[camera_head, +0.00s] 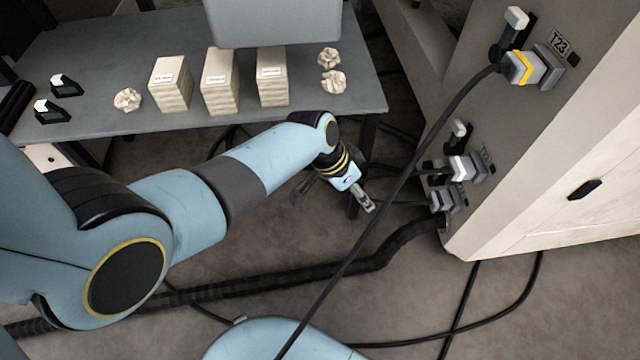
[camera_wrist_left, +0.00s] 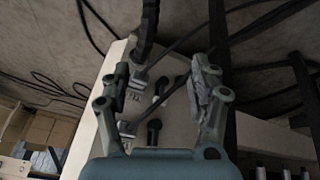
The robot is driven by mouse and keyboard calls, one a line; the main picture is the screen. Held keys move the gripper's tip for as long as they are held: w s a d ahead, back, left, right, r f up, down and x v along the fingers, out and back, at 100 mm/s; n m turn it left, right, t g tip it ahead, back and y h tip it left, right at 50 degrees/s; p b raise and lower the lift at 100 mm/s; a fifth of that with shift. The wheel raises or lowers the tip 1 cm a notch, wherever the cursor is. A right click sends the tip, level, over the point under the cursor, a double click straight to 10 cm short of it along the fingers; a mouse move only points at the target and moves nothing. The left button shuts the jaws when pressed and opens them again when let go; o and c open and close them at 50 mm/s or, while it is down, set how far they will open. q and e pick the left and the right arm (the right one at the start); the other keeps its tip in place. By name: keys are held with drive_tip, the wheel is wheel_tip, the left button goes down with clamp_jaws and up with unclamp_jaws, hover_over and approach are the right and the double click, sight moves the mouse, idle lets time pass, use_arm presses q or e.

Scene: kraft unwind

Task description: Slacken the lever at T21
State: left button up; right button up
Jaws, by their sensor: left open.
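The panel (camera_head: 480,110) on the right carries a column of sockets. The top one is labelled T23 and has a plug with a yellow band (camera_head: 533,70) and a black lever with a white tip (camera_head: 514,28). A middle plug (camera_head: 465,168) has a similar white-tipped lever (camera_head: 459,131); its label is too small to read surely. A grey lower connector (camera_head: 446,199) sits beneath; which one is T21 is unclear.
A grey table (camera_head: 130,60) holds several paper stacks (camera_head: 220,82), crumpled paper balls (camera_head: 128,100) and small black-and-white pieces (camera_head: 66,85). A cable from the T23 plug crosses in front of the panel. A thick black hose (camera_head: 280,289) and thinner cables lie on the floor.

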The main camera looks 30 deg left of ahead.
use_arm(q)
drive_tip(key=s+a+f+n+y+p, duration=0.1)
drive_tip(key=s+a+f+p, duration=0.1)
drive_tip(key=s, duration=0.6)
drive_tip(key=shift+a+f+n+p, duration=0.4)
drive_tip(key=shift+a+f, duration=0.3)
drive_tip(key=shift+a, duration=0.3)
use_arm(e)
drive_tip(key=shift+y, duration=0.3)
wheel_tip(320, 180, up, 4)
drive_tip(key=shift+s+r, duration=0.1)
use_arm(q)
drive_tip(key=shift+c, duration=0.3)
